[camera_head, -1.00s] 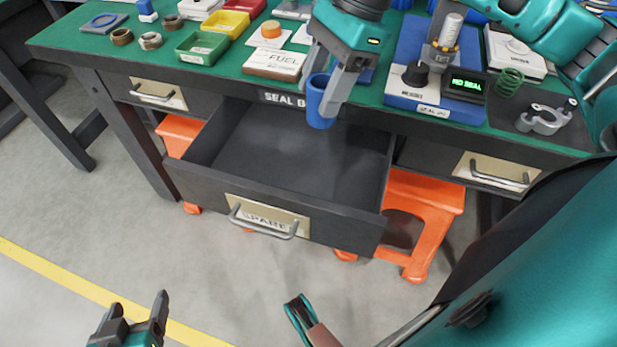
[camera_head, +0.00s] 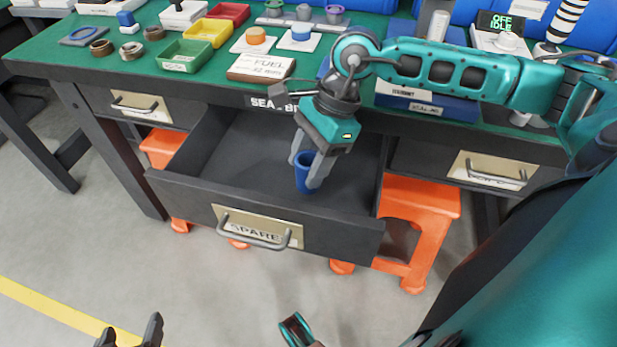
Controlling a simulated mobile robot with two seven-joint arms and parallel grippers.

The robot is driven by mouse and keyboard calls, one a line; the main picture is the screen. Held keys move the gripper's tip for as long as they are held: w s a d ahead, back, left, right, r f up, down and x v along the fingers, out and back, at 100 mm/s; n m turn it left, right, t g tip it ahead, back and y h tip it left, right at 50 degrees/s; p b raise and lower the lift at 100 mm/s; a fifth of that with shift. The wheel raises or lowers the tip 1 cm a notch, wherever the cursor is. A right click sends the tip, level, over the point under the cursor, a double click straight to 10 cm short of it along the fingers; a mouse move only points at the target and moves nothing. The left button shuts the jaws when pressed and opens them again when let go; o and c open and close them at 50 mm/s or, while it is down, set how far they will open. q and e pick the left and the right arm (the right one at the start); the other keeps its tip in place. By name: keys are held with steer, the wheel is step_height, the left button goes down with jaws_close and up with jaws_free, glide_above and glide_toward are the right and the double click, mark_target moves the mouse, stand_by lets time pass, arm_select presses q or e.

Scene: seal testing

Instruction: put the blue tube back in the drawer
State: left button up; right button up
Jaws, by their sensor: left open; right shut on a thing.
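The blue tube (camera_head: 302,178) is held upright between the fingers of my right gripper (camera_head: 308,170). The gripper points down over the right part of the open middle drawer (camera_head: 212,165). The tube looks to be inside the drawer's opening; whether it touches the floor I cannot tell. The drawer is labelled SPARE on its front plate (camera_head: 257,227) and looks empty otherwise. My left gripper (camera_head: 130,335) is open and empty at the bottom left edge of the view, over the floor, well away from the drawer.
The green-topped bench (camera_head: 130,72) carries green (camera_head: 187,55), yellow (camera_head: 209,32) and red trays, a FUEL block (camera_head: 261,68) and a blue seal-testing unit (camera_head: 430,104). Closed drawers flank the open one. Orange stools (camera_head: 420,200) stand underneath. The floor in front is clear.

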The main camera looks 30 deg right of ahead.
step_height(320, 180, down, 5)
steer(key=shift+r+b, duration=0.15)
steer(key=shift+b, duration=0.45)
steer(key=shift+f, duration=0.5)
steer(key=o, duration=1)
steer(key=shift+o, duration=0.2)
